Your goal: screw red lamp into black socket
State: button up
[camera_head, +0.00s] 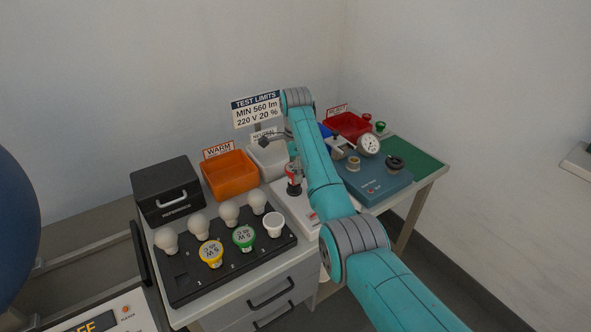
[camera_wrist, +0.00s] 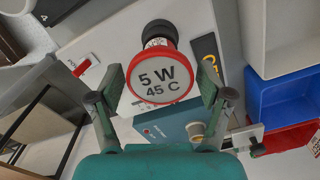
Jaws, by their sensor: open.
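The red lamp (camera_wrist: 160,82) faces the wrist camera with its round white end, marked "5 W 45 C" and ringed in red. Its far end meets the black socket (camera_wrist: 158,30); I cannot tell how deep its thread sits. In the head view the red lamp (camera_head: 294,169) stands upright on the black socket (camera_head: 294,189) on the pale bench unit. My gripper (camera_wrist: 162,76) is open, with one finger on each side of the lamp's rim and gaps showing.
A black tray (camera_head: 195,283) with several bulbs stands at front left. Behind are a black reference box (camera_head: 165,191), an orange bin (camera_head: 230,175) and a grey bin. A blue-grey tester (camera_head: 376,186), a dial gauge (camera_head: 368,144) and a red bin (camera_head: 349,126) stand right of my arm.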

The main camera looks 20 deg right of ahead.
jog(key=n, duration=0.5)
jog(key=shift+w+d, duration=0.1)
jog(key=shift+w, duration=0.05)
jog(key=n, duration=0.6)
jog(key=shift+w+d, duration=0.1)
jog(key=shift+c, duration=0.2)
jog(key=shift+f, duration=0.1)
jog(key=c, duration=1)
jog(key=shift+m, duration=0.6)
jog(key=o, duration=1.2)
jog(key=shift+d, duration=0.1)
jog(key=shift+o, duration=0.2)
